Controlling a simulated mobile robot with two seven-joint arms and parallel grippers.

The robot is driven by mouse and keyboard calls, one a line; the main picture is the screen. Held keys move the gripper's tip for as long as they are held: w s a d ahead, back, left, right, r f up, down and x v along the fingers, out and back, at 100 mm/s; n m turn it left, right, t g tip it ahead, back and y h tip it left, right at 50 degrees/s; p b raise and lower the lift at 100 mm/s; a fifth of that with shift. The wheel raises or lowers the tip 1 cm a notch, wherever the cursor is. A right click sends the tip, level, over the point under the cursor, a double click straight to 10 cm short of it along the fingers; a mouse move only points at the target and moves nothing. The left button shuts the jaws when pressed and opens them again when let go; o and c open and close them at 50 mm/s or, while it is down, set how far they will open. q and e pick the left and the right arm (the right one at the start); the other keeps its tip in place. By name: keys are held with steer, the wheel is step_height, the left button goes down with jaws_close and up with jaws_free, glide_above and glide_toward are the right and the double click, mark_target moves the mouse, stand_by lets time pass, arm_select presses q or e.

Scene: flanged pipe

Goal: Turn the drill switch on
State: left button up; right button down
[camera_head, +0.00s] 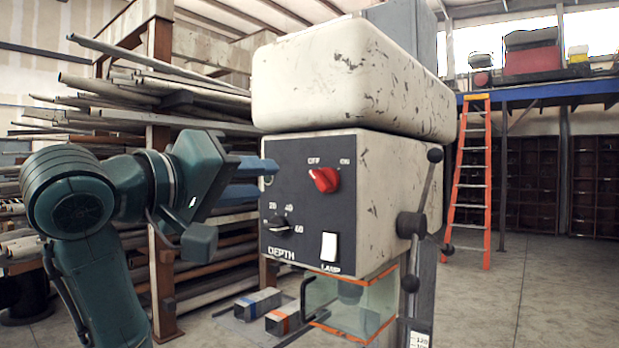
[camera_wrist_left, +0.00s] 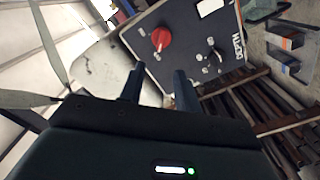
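The cream drill press (camera_head: 350,80) stands in the middle of the head view, with a dark control panel on its front. The red switch knob (camera_head: 325,179) sits near the panel's top, under the OFF and ON marks, and its pointer appears turned toward OFF. My left gripper (camera_head: 267,178) is at the panel's left side, with its blue fingers apart and empty. In the left wrist view the red knob (camera_wrist_left: 161,38) lies beyond the gap between the two fingers (camera_wrist_left: 158,70), not touched by them. My right gripper is not in view.
A DEPTH dial (camera_head: 279,223) and a white LAMP switch (camera_head: 329,247) sit lower on the panel. A clear guard (camera_head: 350,300) hangs below. A feed lever (camera_head: 428,190) is on the right side. A pipe rack (camera_head: 160,190) stands behind my left arm.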

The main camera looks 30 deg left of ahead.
mark_target(315, 178)
arm_select(q)
steer(key=w, duration=0.4)
steer(key=w+p, duration=0.1)
steer(key=w, duration=0.3)
steer(key=w+d+p, duration=0.1)
steer(key=w, duration=0.3)
steer(key=shift+f, duration=0.1)
steer(key=shift+c, duration=0.5)
jaws_close()
